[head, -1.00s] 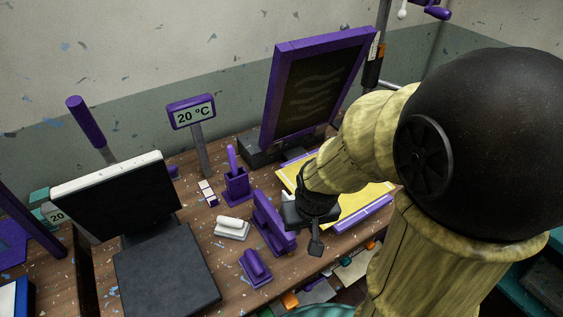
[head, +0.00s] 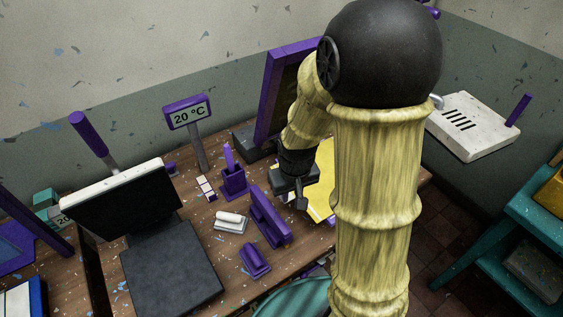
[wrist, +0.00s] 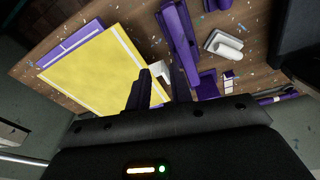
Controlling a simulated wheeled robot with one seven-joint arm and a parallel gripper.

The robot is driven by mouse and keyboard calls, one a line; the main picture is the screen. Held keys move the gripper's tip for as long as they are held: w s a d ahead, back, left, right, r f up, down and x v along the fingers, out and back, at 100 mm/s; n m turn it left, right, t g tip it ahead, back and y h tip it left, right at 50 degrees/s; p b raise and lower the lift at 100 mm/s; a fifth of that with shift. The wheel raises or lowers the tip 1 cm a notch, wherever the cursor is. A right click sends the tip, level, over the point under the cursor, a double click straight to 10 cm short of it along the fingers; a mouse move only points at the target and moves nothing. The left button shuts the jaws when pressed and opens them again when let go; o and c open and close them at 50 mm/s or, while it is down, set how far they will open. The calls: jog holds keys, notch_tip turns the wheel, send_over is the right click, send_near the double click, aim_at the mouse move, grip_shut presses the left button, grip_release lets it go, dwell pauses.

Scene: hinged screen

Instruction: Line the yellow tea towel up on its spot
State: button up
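The yellow tea towel (wrist: 95,70) lies flat on the bench in the wrist view, with pale lines along its edges and a purple strip (wrist: 80,43) beside it at upper left. In the head view the towel (head: 320,192) shows only in part, mostly hidden behind my arm. My gripper (wrist: 162,76) has a visible gap between its dark fingers and nothing in it. In the head view my gripper (head: 300,200) points down near the towel's left side, seemingly above the bench. I cannot make out the towel's spot apart from these lines.
A purple-framed hinged screen (head: 275,85) stands raised behind my arm. Left of the towel are a purple squeegee-like block (head: 268,217), a smaller purple block (head: 254,261), a white roller block (head: 231,222) and a purple holder (head: 233,182). A black press (head: 170,270) stands further left.

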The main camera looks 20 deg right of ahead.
jog(key=w+p, duration=0.2)
jog(key=p, duration=0.2)
jog(key=w+n+g+p, duration=0.1)
jog(key=w+p, duration=0.2)
jog(key=p, duration=0.1)
jog(key=w+f+n+p, duration=0.1)
jog(key=w+p, duration=0.2)
jog(key=p, duration=0.1)
jog(key=shift+f+g, duration=0.1)
jog(key=shift+g, duration=0.2)
jog(key=shift+w+a+f+p, duration=0.1)
jog(key=shift+w+f+p, duration=0.1)
jog(key=shift+f, duration=0.2)
jog(key=shift+w+f+p, duration=0.1)
jog(key=shift+f+p, duration=0.1)
jog(key=shift+f, duration=0.2)
jog(key=shift+f, duration=0.15)
notch_tip(320, 180, down, 8)
jog(key=b, duration=0.5)
jog(key=shift+r, duration=0.2)
grip_shut()
